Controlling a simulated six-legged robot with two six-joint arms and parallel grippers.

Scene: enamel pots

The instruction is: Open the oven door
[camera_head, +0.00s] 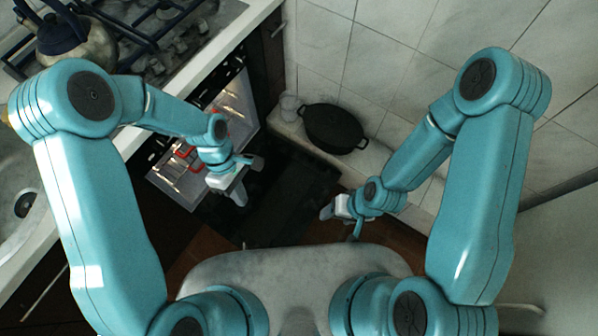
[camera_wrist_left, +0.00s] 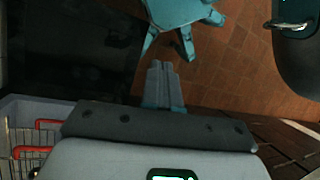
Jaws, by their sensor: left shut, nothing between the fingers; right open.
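The oven (camera_head: 238,95) is under the stove at the left, and its pale interior shows. The dark oven door (camera_head: 290,195) appears folded down and out from the oven front, lying low to the right; it also shows as a dark panel in the left wrist view (camera_wrist_left: 70,50). My left gripper (camera_head: 241,196) is shut and empty, above the door's left part in the head view; its fingers show together in the left wrist view (camera_wrist_left: 161,82). I cannot tell whether it touches the door. My right gripper (camera_head: 327,213) is open and empty, right of the door.
Red-handled wire racks (camera_head: 187,155) are at the oven opening. A black pot (camera_head: 334,128) and glass jars (camera_head: 288,106) stand on a pale ledge by the tiled wall.

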